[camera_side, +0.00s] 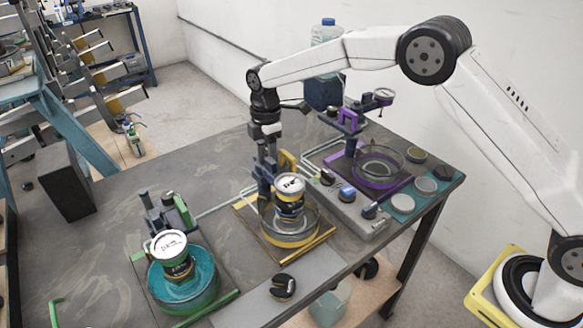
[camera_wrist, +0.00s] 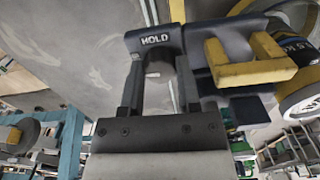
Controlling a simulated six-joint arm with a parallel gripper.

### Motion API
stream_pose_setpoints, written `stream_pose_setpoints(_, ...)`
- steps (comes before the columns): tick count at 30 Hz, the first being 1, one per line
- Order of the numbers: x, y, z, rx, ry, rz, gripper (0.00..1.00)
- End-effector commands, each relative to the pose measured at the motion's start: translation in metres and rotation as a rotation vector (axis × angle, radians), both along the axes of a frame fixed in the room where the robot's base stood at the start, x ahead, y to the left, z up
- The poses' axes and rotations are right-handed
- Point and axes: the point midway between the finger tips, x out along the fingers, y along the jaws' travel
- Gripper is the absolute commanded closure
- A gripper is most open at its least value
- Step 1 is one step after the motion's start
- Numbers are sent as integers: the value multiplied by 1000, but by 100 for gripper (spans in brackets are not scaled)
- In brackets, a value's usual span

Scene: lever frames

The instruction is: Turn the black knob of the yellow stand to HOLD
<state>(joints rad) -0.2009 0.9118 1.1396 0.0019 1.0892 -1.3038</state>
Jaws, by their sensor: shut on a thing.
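The yellow stand (camera_side: 240,214) is in the middle of the table in the side view, with a yellow handle piece (camera_side: 288,163) and a white-topped round gauge or can (camera_side: 290,183) over a glass bowl. In the wrist view its yellow handle (camera_wrist: 245,65) is right of a dark part marked HOLD (camera_wrist: 155,39). My gripper (camera_side: 265,168) points down at the back of this stand. In the wrist view my gripper (camera_wrist: 158,62) has its two fingers closed around the black knob beside the HOLD lettering. The knob is mostly hidden, and its setting cannot be read clearly.
A green stand with a teal bowl (camera_side: 183,285) is at the front left. A purple stand (camera_side: 372,185) is at the back right. A grey control box (camera_side: 350,208) and small round dishes (camera_side: 403,203) are near the right edge. A black object (camera_side: 283,287) lies in front.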

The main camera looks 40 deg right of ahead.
Motion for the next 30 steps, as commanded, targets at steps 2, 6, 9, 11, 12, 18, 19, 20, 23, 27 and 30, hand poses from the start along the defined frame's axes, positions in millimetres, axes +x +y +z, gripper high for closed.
stream_pose_setpoints(2,0,0,0,0,1,-2,100)
stream_pose_setpoints(6,0,0,0,0,1,-19,100)
stream_pose_setpoints(9,0,0,1,-1,1,-43,100)
stream_pose_setpoints(11,0,0,1,-1,1,-66,100)
stream_pose_setpoints(12,0,0,0,-2,1,-83,100)
stream_pose_setpoints(18,0,0,1,-3,1,-205,100)
stream_pose_setpoints(19,0,0,1,-3,1,-229,100)
stream_pose_setpoints(20,0,0,1,-3,1,-253,100)
stream_pose_setpoints(23,0,0,1,-3,1,-339,100)
stream_pose_setpoints(27,0,0,1,-3,1,-471,100)
stream_pose_setpoints(30,0,-1,1,-3,1,-566,100)
